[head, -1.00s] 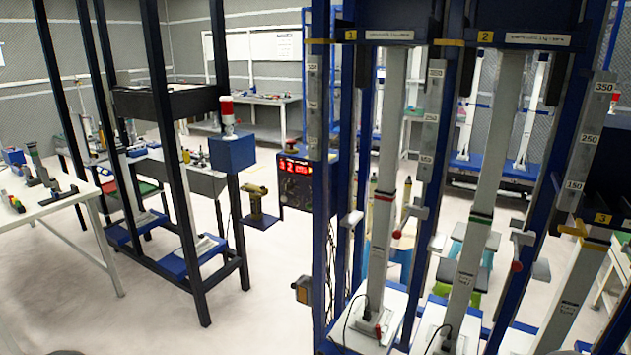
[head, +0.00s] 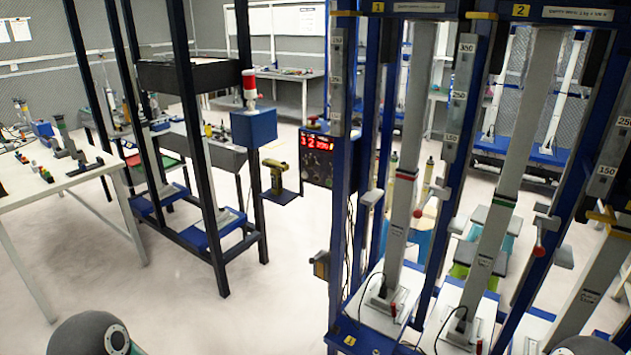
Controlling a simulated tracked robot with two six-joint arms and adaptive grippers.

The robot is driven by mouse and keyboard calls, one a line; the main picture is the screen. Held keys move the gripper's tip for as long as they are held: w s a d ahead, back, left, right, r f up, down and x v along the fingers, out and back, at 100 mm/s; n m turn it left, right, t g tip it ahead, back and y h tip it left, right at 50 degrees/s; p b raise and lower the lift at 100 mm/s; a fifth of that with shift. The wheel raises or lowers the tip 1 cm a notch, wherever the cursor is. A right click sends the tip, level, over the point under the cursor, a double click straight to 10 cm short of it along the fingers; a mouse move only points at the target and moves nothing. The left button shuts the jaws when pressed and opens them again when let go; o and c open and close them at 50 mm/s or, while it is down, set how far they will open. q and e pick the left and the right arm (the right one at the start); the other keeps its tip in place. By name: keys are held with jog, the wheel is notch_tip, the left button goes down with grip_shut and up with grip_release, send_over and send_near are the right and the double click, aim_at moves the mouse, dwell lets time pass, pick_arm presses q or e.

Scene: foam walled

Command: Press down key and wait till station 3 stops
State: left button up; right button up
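The control panel (head: 319,158) is a dark box with lit red digits and several small knobs or keys, mounted on the left side of the blue test rack. The down key is too small to make out. Station 1 (head: 410,160) and station 2 (head: 517,130) are tall grey columns with numbered yellow labels on top. The column at the right edge (head: 592,285), beside a yellow clamp, appears to be station 3; its top is cut off. Neither gripper shows; only dark rounded parts of my arms are at the bottom edge.
A black frame (head: 205,170) with a blue box and red-white beacon (head: 249,88) stands left of the panel. A white table (head: 95,180) is at the left. The floor between (head: 250,310) is clear.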

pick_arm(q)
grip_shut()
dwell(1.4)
